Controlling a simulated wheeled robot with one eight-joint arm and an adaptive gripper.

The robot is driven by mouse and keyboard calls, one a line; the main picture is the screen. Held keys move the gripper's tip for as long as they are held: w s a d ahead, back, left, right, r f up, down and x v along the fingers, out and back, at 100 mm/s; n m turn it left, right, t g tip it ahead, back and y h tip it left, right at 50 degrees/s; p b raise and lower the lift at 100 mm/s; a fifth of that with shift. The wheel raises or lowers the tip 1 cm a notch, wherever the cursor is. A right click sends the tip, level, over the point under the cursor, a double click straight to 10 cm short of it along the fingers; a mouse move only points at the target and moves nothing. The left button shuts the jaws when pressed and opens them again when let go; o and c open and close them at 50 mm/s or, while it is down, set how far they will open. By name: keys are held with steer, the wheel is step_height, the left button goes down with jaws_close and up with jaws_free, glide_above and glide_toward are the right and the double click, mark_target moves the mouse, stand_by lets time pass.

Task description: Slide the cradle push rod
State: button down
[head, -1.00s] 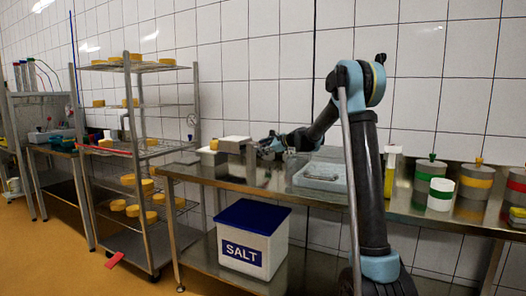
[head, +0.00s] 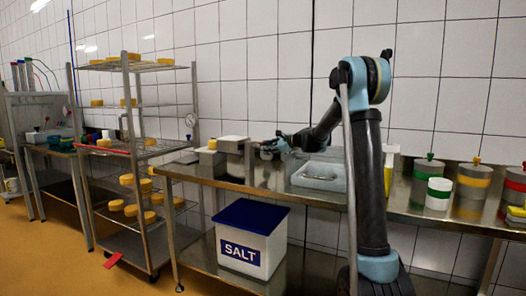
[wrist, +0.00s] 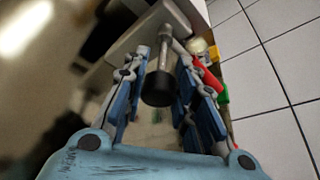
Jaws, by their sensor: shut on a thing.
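The push rod (wrist: 168,42) is a thin grey bar with a black knob (wrist: 158,88) on its end, seen in the wrist view. It runs out of a pale grey block (wrist: 128,38), which seems to be the cradle. In the head view a grey block (head: 233,144) stands on the steel bench, left of my gripper (head: 268,147). In the wrist view my gripper (wrist: 162,61) has one blue-padded finger on each side of the rod and is shut on it, with the knob between the fingers. The contact itself is hard to see. The rod is too small to tell in the head view.
A pale blue tray (head: 300,181) lies on the bench right of my gripper. Several banded moulds (head: 472,184) stand further right. A wire rack (head: 148,153) with cheeses stands left, and a salt bin (head: 270,238) sits below. Red and green items lie near the fingers.

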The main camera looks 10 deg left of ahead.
steer(key=c, duration=1.3)
jaws_free()
